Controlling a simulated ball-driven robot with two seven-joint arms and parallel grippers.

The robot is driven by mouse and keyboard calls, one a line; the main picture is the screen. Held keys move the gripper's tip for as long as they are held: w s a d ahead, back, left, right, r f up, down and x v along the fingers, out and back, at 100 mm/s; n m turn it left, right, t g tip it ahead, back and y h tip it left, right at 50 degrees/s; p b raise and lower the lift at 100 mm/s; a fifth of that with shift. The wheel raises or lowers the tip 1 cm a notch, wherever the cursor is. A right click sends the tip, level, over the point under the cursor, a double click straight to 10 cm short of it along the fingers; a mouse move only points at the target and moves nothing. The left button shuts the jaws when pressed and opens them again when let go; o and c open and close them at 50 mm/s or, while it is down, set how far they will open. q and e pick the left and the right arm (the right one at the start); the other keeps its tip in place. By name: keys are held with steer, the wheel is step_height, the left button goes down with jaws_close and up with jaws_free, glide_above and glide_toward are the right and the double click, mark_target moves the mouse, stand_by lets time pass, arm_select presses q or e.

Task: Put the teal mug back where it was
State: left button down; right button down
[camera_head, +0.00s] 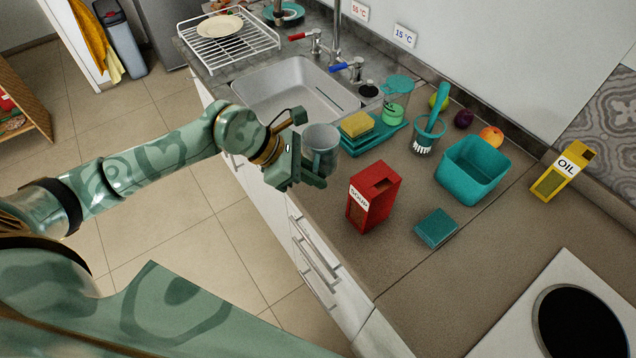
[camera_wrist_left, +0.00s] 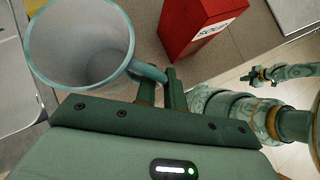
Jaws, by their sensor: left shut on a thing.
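The teal mug (camera_head: 321,148) is in my left gripper (camera_head: 308,178), just above the counter's front edge, beside the sink. In the left wrist view the mug (camera_wrist_left: 82,48) shows its open mouth and a grey inside that looks empty. Its handle (camera_wrist_left: 148,72) is between the jaws (camera_wrist_left: 160,90) of my left gripper, which are shut on it. The mug looks roughly upright. I cannot tell whether its base touches the counter. My right gripper does not show in the head view; what looks like it (camera_wrist_left: 262,76) is small at the right of the left wrist view.
A red soup box (camera_head: 373,197) stands close right of the mug. A sponge (camera_head: 357,124) sits on a teal tray (camera_head: 385,140) behind it. A teal bin (camera_head: 471,169), teal block (camera_head: 436,228) and oil box (camera_head: 562,172) stand further right. The sink (camera_head: 290,90) and dish rack (camera_head: 228,45) are left.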

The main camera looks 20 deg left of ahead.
arm_select(q)
steer(key=shift+w+a+f, duration=0.15)
steer(key=shift+w+f, duration=0.65)
steer(key=shift+f, duration=0.25)
steer(key=shift+w+f+b, duration=0.1)
steer(key=shift+f+b, duration=0.2)
steer(key=shift+f, duration=1.25)
steer(key=shift+f, duration=0.2)
steer(key=c, duration=1.5)
jaws_free()
steer(key=shift+r, duration=0.15)
steer(key=shift+a+r, duration=0.2)
steer(key=shift+r, duration=0.05)
steer(key=v, duration=1.1)
steer(key=shift+s+a+r+p, duration=0.15)
steer(key=shift+s+a+p, duration=0.05)
steer(key=shift+p, duration=0.15)
